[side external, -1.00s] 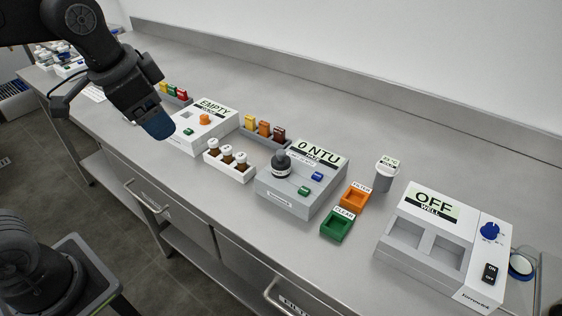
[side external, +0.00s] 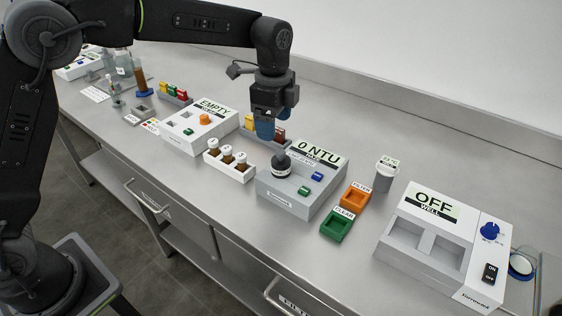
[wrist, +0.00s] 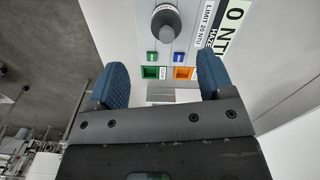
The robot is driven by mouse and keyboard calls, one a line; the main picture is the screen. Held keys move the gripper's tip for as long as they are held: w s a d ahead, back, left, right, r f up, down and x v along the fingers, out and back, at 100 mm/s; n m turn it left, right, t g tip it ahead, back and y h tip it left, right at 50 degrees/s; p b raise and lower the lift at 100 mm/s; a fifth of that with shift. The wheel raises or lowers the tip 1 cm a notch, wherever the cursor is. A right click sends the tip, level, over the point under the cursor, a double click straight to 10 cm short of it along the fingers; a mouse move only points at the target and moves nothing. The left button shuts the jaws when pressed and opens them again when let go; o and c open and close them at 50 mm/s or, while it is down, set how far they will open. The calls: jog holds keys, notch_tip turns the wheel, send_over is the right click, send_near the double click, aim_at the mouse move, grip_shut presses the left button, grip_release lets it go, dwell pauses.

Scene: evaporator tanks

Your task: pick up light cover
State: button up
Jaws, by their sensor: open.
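The light cover (side external: 281,162) is a dark, round-topped cap with a light band, standing upright on the grey meter (side external: 276,189) whose display reads 0 NTU. In the wrist view the cover (wrist: 166,22) shows near the top, beyond my fingertips. My gripper (side external: 265,131) points down above and slightly behind the meter, with blue fingertips close to the cover in the picture but apart from it. In the wrist view my gripper (wrist: 162,80) has its two blue fingers spread wide with nothing between them.
A white rack of brown vials (side external: 229,163) stands left of the meter. Colored blocks (side external: 264,131) sit behind it, partly hidden by my gripper.

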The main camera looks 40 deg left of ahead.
aim_at(279, 151)
notch_tip(279, 151, down, 6)
jog(key=shift+f, duration=0.1)
jog(key=shift+w+d+f, duration=0.1)
jog(key=shift+w+f, duration=0.15)
jog(key=shift+f, duration=1)
jog(key=shift+w+d+f, duration=0.1)
jog(key=shift+w+f, duration=0.1)
jog(key=shift+f, duration=1.05)
jog(key=shift+c, duration=0.3)
jog(key=c, duration=0.9)
jog(key=shift+r, duration=0.1)
